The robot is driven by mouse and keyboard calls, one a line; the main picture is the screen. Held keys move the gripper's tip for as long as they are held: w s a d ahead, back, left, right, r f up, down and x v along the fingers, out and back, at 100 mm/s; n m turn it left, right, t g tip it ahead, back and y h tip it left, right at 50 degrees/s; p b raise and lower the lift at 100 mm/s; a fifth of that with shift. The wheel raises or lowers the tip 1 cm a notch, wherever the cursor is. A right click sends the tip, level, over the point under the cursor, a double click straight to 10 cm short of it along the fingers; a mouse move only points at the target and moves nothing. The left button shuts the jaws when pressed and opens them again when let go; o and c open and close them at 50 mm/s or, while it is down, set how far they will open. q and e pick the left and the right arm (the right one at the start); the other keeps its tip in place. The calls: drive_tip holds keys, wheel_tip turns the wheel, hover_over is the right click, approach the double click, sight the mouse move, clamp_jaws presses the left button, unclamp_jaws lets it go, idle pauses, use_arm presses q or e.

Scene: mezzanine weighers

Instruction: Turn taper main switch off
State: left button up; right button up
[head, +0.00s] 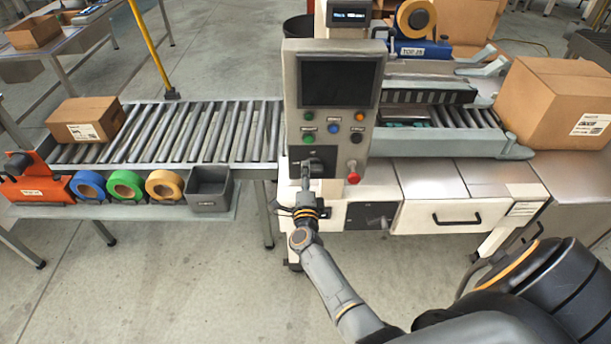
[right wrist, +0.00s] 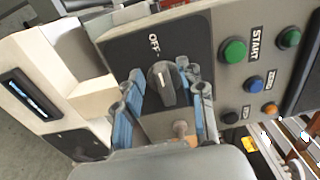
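The taper's control panel (head: 328,125) stands upright in the head view. Its main switch, a black rotary knob (right wrist: 162,88) on a dark plate, shows in the right wrist view. A white OFF label (right wrist: 153,43) lies above the knob there, and the knob's white mark is on its upper part, toward that label. My right gripper (head: 312,166) is at the lower left of the panel and hides most of the switch in the head view. In the right wrist view its blue-padded fingers (right wrist: 162,100) are open on both sides of the knob, with small gaps visible. My left gripper is not in view.
Green START (right wrist: 233,50), blue and orange buttons sit beside the switch. A red stop button (head: 353,178) is at the panel's lower right. A roller conveyor (head: 200,132) with a carton (head: 86,120) runs left; a larger carton (head: 560,105) stands right.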

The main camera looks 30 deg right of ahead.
drive_tip(key=v, duration=0.7)
drive_tip(key=shift+a, duration=0.15)
drive_tip(key=shift+s, duration=0.15)
